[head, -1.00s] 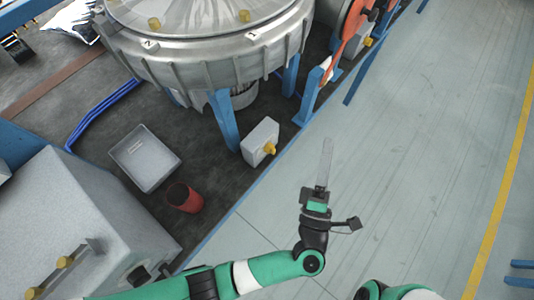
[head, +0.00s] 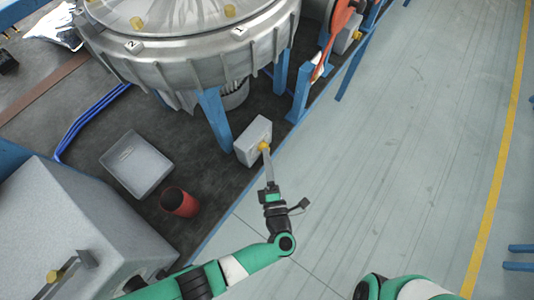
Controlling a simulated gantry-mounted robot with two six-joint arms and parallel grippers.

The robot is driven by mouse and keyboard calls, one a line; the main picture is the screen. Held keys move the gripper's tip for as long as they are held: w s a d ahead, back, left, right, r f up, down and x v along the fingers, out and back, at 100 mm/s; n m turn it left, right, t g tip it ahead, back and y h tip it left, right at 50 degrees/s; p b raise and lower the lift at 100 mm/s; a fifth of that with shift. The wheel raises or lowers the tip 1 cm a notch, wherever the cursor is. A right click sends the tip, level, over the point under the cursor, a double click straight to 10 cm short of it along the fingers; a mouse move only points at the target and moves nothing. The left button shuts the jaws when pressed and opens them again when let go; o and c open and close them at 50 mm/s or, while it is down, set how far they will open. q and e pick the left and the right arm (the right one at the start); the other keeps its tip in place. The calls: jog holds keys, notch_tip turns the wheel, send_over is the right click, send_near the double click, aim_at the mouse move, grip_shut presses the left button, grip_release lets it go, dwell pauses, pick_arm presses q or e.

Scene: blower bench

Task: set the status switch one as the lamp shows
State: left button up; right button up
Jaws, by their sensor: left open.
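A pale grey box (head: 252,141) with a yellow knob (head: 264,146) on its front side stands on the dark bench near its edge, beside a blue leg. My left gripper (head: 268,162) reaches up from below, with its long pale fingers at the knob. Its jaws are open, but the gap between the fingers is hard to see. I cannot tell whether they touch the knob or which way it is set. Labels "1" (head: 239,31) and "2" (head: 132,45) sit on the big metal housing. No lit lamp is clear to me. Only part of my right arm shows; its gripper is out of view.
The round metal housing (head: 180,60) stands on blue legs behind the box. A grey tray (head: 137,165) and a red cup (head: 179,201) are to the left. A large grey cabinet (head: 70,225) fills the lower left.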

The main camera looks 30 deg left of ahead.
pick_arm(q)
jog(key=shift+x, duration=1.1)
jog(key=shift+r, duration=0.1)
grip_shut()
